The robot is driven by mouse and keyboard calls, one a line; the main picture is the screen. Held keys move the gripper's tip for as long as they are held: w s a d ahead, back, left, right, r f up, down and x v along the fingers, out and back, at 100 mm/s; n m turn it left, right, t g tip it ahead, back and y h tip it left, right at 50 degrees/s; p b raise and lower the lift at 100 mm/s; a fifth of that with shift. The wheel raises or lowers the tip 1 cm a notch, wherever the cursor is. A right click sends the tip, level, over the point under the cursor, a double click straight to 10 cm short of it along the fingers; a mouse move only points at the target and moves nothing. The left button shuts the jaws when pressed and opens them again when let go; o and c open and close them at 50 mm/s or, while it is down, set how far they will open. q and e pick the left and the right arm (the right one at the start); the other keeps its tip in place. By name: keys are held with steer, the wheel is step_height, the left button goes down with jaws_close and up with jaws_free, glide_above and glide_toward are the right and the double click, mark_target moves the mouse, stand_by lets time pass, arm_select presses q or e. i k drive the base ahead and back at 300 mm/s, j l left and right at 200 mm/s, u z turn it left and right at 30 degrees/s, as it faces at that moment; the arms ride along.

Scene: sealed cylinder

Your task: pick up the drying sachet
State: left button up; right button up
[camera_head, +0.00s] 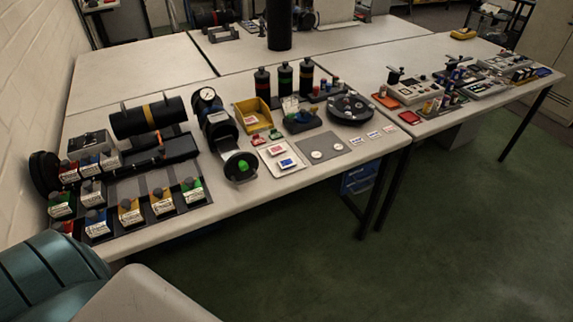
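Two small flat white packets lie on a white tray (266,158) near the front edge of the table. One packet has a red mark (276,150), and the other packet has a blue mark (287,163). They look like sachets, but I cannot read their print or tell which is the drying sachet. Neither of my grippers is in view.
A black cylinder (240,166) with a green centre stands left of the tray, and a grey mat (325,140) with two white discs lies right. A yellow bin (253,116) is behind. Several coloured, labelled blocks (130,213) crowd the left. Green floor (330,260) is clear in front.

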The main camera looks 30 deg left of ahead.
mark_target(289, 162)
steer(key=i+l+u, duration=0.1)
steer(key=u, duration=0.9)
steer(key=i+l, duration=0.05)
